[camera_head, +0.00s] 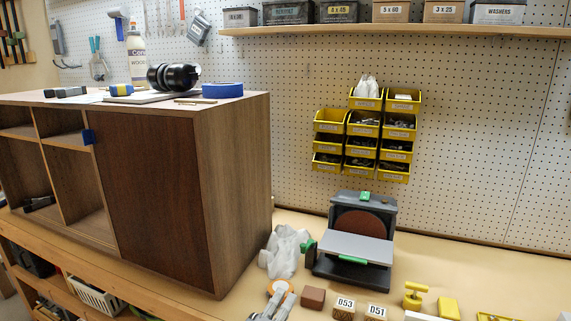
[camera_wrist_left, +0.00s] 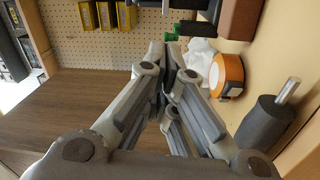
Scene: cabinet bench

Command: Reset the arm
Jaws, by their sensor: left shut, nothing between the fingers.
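My left gripper (camera_head: 272,305) shows at the bottom edge of the head view, in front of the cabinet's right corner and just beside an orange-rimmed tape roll (camera_head: 284,288). In the left wrist view the same gripper (camera_wrist_left: 172,55) has its fingers together with nothing between them. The tape roll (camera_wrist_left: 229,75) lies to the right of the fingertips there, apart from them as far as I can tell. Most of the left arm is outside the head view. My right gripper is in neither view.
A wooden cabinet (camera_head: 235,170) with open shelves and a brown door stands on the bench at left. A disc sander (camera_head: 358,240), a crumpled white cloth (camera_head: 284,250) and small blocks lie to its right. Ear muffs (camera_head: 173,77) sit on the cabinet. Yellow bins (camera_head: 362,130) hang behind.

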